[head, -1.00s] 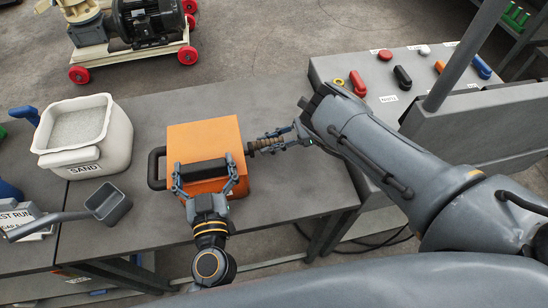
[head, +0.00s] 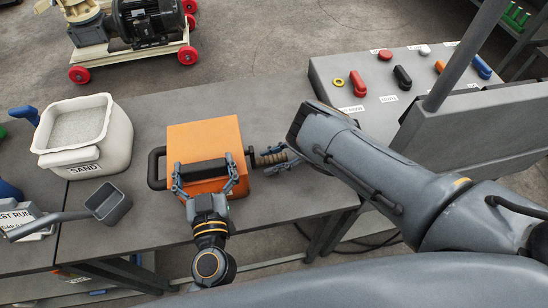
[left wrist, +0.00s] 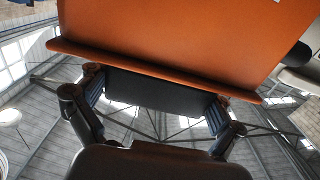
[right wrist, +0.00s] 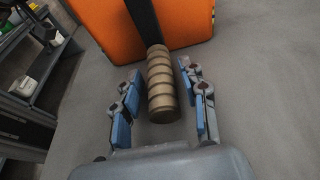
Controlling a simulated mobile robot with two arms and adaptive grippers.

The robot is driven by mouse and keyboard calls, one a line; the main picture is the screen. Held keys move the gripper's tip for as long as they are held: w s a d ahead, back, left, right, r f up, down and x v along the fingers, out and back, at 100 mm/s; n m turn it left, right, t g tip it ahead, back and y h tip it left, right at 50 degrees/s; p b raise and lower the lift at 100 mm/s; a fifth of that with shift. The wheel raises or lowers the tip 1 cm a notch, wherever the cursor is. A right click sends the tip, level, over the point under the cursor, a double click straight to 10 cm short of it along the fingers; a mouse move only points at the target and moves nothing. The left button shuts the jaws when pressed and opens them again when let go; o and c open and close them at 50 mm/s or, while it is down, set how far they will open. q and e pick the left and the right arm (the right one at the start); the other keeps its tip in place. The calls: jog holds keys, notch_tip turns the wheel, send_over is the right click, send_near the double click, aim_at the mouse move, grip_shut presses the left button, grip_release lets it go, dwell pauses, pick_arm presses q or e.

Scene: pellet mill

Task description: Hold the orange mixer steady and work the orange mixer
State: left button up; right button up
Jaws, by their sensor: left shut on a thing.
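The orange mixer (head: 205,140) is a box on the grey table, with black handles at its front and left side. It fills the top of the left wrist view (left wrist: 180,25). My left gripper (head: 205,176) is shut on its black front handle (left wrist: 155,92). A black crank arm (right wrist: 143,20) with a ribbed tan grip (right wrist: 161,85) sticks out from the mixer's right side. My right gripper (right wrist: 160,100) is open around the tan grip, with a finger on each side and gaps visible. In the head view my right forearm covers part of this gripper.
A white sand tub (head: 115,140) and a small grey scoop (head: 108,203) stand left of the mixer. A control panel (head: 340,70) with coloured handles and labels is at the right. The table behind the mixer is clear.

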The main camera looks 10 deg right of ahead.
jog(key=shift+w, duration=0.1)
dwell(0.4)
jog(key=v, duration=0.8)
jog(key=shift+r, duration=0.1)
jog(key=shift+w+d+r, duration=0.25)
jog(key=shift+d, duration=0.35)
jog(key=shift+w+d+r, duration=0.2)
jog(key=shift+d+r, duration=0.05)
jog(key=shift+d, duration=0.35)
jog(key=shift+s+a+f, duration=0.3)
jog(key=shift+s+a, duration=0.05)
jog(key=shift+a, duration=0.4)
jog(key=shift+s+d, duration=0.15)
jog(key=shift+f, duration=0.15)
jog(key=shift+s+a+f, duration=0.1)
jog(key=shift+a+f, duration=0.1)
jog(key=shift+a, duration=0.3)
jog(key=shift+x, duration=4.05)
